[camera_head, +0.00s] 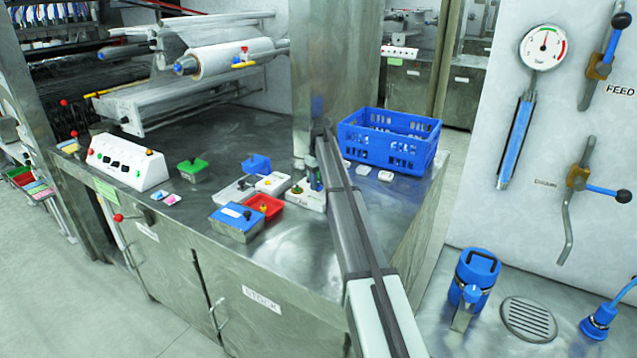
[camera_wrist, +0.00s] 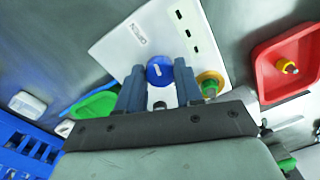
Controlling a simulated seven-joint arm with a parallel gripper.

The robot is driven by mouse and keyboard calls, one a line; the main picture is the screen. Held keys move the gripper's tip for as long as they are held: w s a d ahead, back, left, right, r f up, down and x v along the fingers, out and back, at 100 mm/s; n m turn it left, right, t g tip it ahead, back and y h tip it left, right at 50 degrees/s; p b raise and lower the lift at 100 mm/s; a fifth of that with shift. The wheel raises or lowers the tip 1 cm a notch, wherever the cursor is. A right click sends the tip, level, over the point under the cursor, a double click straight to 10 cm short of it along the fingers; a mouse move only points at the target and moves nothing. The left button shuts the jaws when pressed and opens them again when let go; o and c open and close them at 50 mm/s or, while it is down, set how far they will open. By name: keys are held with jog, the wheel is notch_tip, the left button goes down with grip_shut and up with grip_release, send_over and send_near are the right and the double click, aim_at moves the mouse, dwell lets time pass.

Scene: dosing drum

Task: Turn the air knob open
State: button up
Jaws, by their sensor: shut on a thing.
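The gripper is shut on this blue knob. A second knob, yellow with a green part (camera_wrist: 211,82), stands just right of the fingers and apart from them. In the head view my gripper (camera_head: 315,176) is at the white box (camera_head: 306,200), and the arm hides much of it. I cannot read the labels.
A red tray (camera_head: 264,205) and a blue box (camera_head: 236,223) stand left of the white box. A blue crate (camera_head: 388,140) stands behind to the right, with small white blocks (camera_head: 374,173) before it. The steel tabletop in front (camera_head: 285,262) is clear.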

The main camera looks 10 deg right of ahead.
aim_at(319, 184)
jog(key=shift+n, duration=1.1)
jog(key=o, duration=1)
jog(key=shift+o, duration=0.2)
notch_tip(319, 184, up, 14)
jog(key=shift+w+d, duration=0.15)
jog(key=shift+d, duration=0.05)
jog(key=shift+a+f, duration=0.1)
